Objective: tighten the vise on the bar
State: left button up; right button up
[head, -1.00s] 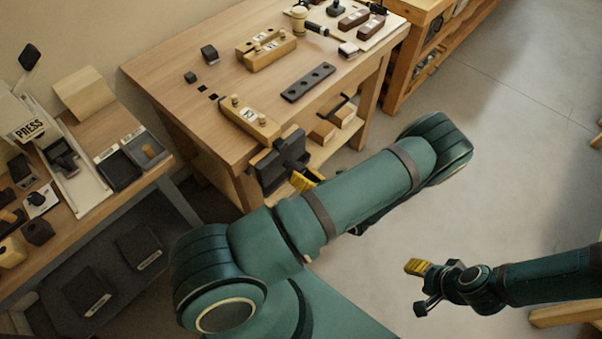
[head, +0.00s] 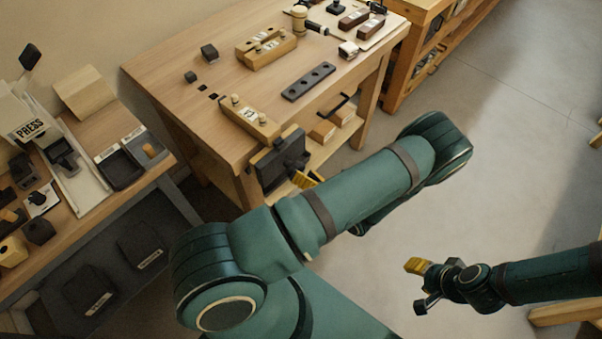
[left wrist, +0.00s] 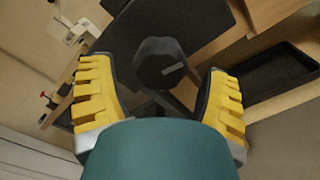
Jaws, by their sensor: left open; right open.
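The vise (head: 268,170) is a dark block with a wood-faced jaw on the bench's front edge. A pale wooden bar (head: 262,127) with pegs and a label lies on the bench top right at the vise; I cannot tell whether the jaws touch it. My left gripper (left wrist: 156,70) is open in the left wrist view, with its yellow fingers on either side of the vise's dark handle hub (left wrist: 162,64) and apart from it. In the head view my left arm hides most of that gripper. My right gripper (head: 418,286) is open and empty over the floor.
The bench top (head: 180,62) holds a dark holed strip (head: 308,82), wooden blocks (head: 266,50) and a mallet (head: 299,16). A lower table with a press (head: 30,130) and trays (head: 122,168) stands at left.

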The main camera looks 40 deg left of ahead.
pick_arm(q)
jog(key=d, duration=0.6)
jog(key=shift+s+d+b, duration=0.15)
jog(key=shift+s+b, duration=0.1)
jog(key=shift+b, duration=0.05)
pick_arm(e)
jog(key=shift+f, duration=0.35)
pick_arm(q)
jog(key=shift+o, duration=0.8)
pick_arm(e)
jog(key=shift+w+r, duration=0.1)
